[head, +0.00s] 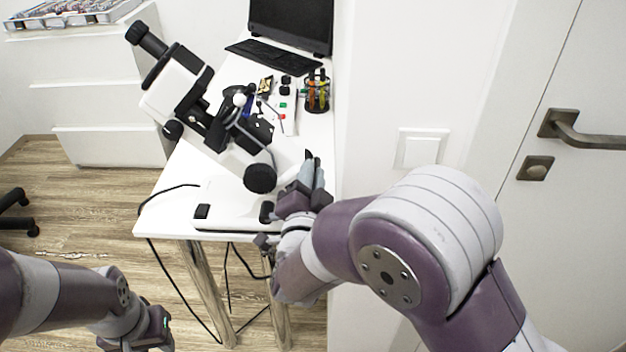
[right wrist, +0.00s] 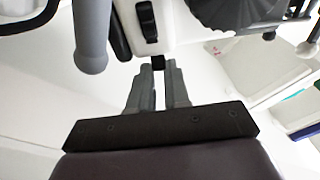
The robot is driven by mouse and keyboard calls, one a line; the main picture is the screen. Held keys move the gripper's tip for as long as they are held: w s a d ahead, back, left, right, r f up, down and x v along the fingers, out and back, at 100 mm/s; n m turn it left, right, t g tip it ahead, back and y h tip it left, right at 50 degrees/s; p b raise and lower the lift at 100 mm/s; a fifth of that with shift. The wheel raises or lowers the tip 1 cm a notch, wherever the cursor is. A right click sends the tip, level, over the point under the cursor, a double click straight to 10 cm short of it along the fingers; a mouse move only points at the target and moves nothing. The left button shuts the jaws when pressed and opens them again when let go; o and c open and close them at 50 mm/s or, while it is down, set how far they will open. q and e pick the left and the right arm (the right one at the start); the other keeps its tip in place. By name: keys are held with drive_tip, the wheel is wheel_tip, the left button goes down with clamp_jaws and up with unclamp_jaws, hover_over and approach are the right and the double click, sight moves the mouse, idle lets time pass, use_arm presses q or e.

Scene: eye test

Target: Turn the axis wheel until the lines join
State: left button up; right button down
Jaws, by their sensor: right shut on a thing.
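The white and black eye-test instrument (head: 180,85) stands tilted on a white base (head: 235,208) at the table's near end. A large round black part (head: 260,178) shows on its lower front. My right gripper (head: 312,163) is beside it on the right, fingers close together. In the right wrist view, my right gripper (right wrist: 158,68) is shut on a small black part, apparently the axis wheel (right wrist: 158,62), mostly hidden by the fingertips. My left gripper (head: 150,328) is low at the left, away from the table; its jaw gap does not show clearly. The lines are not visible.
A wall is close on the right. A black cable (head: 150,200) hangs off the left edge. The floor at left is mostly open.

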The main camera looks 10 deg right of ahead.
drive_tip(key=c, duration=1.1)
unclamp_jaws()
drive_tip(key=shift+s, duration=0.1)
drive_tip(key=p+v, duration=0.1)
drive_tip(key=v, duration=1.1)
drive_tip(key=shift+s, duration=0.25)
